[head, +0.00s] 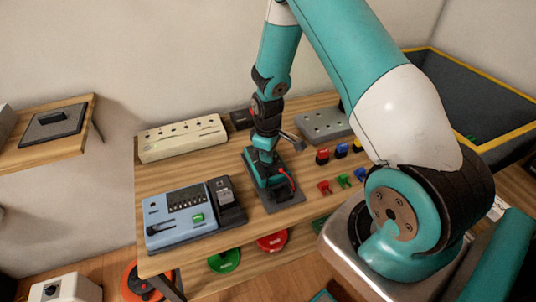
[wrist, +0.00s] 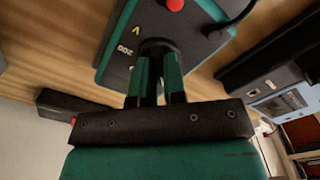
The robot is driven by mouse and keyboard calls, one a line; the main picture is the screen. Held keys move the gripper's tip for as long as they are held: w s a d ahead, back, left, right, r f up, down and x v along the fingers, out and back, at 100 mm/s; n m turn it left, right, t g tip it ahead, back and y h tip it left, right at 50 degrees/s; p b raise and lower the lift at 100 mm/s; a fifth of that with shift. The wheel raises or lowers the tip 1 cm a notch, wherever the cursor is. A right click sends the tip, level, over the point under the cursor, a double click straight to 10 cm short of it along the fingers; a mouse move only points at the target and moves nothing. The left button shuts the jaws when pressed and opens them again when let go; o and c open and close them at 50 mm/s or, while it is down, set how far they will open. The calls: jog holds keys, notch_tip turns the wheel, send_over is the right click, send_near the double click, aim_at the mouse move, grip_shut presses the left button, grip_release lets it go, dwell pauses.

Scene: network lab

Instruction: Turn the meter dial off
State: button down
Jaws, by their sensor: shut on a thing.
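The meter (head: 284,192) lies on the wooden table in the head view, below my arm. In the wrist view the meter (wrist: 190,22) has a dark face with a teal edge, a yellow "V", a "200" mark and a red plug with a dark lead. My gripper (wrist: 158,66) points down at the meter, its two fingers close together. They are shut on the dark round dial (wrist: 157,46) on the meter's face. The fingers hide much of the dial, and I cannot read its pointer. In the head view my gripper (head: 264,152) partly covers the meter.
A blue device (head: 172,232) stands left of the meter, and a cream power strip (head: 182,138) lies behind it. Small coloured connectors (head: 324,187) and a grey panel (head: 324,126) are to the right. Red and green reels (head: 272,241) sit below the tabletop.

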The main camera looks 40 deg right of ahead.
jog(key=shift+n, duration=2.3)
jog(key=c, duration=1.2)
grip_release()
jog(key=shift+r, duration=0.15)
notch_tip(320, 180, up, 17)
jog(key=shift+r+b, duration=0.1)
jog(key=shift+b, duration=0.6)
